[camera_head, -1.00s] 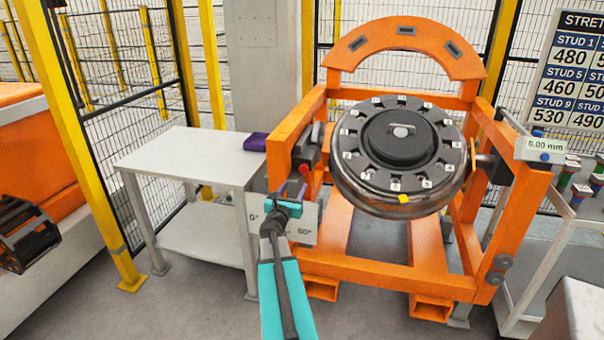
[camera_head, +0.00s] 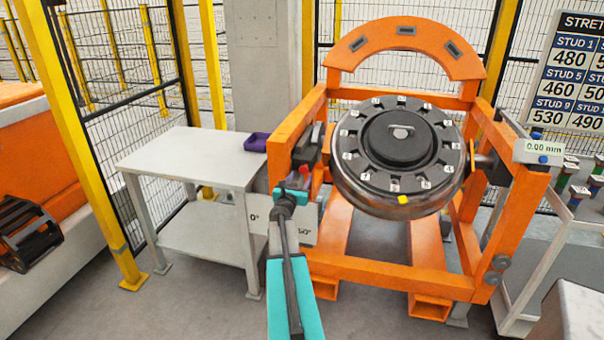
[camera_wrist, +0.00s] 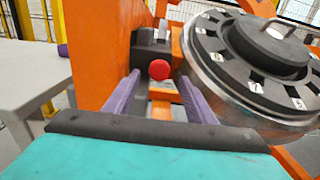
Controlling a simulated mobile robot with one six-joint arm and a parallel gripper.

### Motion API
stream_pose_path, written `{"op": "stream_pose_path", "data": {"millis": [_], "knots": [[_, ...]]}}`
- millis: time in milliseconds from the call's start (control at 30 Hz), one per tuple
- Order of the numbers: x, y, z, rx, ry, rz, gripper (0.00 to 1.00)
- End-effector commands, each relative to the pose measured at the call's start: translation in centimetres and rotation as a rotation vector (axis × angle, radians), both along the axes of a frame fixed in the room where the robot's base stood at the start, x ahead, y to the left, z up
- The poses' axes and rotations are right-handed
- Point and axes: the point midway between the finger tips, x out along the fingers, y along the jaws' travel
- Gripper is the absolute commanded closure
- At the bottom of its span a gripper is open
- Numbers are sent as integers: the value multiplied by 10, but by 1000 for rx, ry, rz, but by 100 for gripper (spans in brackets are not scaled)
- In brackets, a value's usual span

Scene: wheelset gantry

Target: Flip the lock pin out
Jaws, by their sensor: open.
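The lock pin shows as a round red knob (camera_wrist: 159,69) in the wrist view, in front of a dark block (camera_wrist: 152,48) on the orange gantry frame. In the head view the red knob (camera_head: 304,170) is small, at the gantry's left side. My gripper (camera_wrist: 158,92) is open, its two purple fingers on either side of the knob in the picture. I cannot tell how far the knob is from the fingertips. In the head view my gripper (camera_head: 292,187) is just below the knob. The wheelset (camera_head: 400,150) sits tilted in the gantry, with numbered studs around its hub.
The orange gantry frame (camera_head: 388,275) stands around the wheelset. A white sign (camera_head: 303,228) with angle marks hangs close to my arm. A readout (camera_head: 545,146) shows 0.00 mm.

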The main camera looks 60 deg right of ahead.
Motion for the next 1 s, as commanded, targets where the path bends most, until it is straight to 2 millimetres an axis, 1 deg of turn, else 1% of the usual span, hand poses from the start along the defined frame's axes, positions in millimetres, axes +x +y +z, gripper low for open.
{"op": "stream_pose_path", "data": {"millis": [33, 100, 500, 700, 1000], "knots": [[2, -6, 1, 0, 0, 0, 49], [4, -12, 1, 1, 0, -1, 49], [13, -41, 0, 1, 0, 0, 49], [15, -47, 0, 1, 0, 0, 49], [15, -48, 0, 0, 0, 0, 49]]}}
